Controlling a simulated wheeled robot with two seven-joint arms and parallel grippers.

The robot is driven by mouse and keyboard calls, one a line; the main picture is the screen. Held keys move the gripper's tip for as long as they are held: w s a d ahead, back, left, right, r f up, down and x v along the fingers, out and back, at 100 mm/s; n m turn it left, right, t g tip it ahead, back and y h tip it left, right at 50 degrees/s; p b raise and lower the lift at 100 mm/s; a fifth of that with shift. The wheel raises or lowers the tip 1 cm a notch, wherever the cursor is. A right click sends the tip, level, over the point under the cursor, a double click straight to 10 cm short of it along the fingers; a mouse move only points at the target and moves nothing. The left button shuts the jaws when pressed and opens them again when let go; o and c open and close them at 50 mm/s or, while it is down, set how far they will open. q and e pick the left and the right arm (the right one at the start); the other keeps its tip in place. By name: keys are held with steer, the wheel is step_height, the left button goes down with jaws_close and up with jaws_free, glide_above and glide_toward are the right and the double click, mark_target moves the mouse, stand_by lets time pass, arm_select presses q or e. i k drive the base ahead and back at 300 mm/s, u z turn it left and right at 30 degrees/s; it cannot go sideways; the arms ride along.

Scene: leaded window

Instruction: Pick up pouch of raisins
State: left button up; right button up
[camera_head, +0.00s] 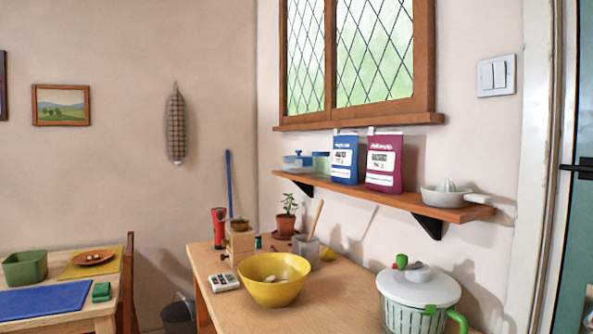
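Two upright packs stand side by side on the wooden wall shelf (330,193) below the window. One is a blue pack (344,160) with a white label. The other, to its right, is a maroon pack (383,164) with a white label. The print is too small to read, so I cannot tell which one is the pouch of raisins. Both look shut and untouched. Neither of my grippers shows in the head view.
On the shelf, clear containers (298,161) stand left of the packs and a white citrus juicer (444,195) stands right. Below, the counter (345,290) holds a yellow bowl (273,290), a salad spinner (418,292), a utensil pot and a plant. A dining table (100,310) is at left.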

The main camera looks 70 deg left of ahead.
mark_target(384, 168)
steer(key=u, duration=0.15)
steer(key=i, duration=0.5)
steer(key=u, duration=2.65)
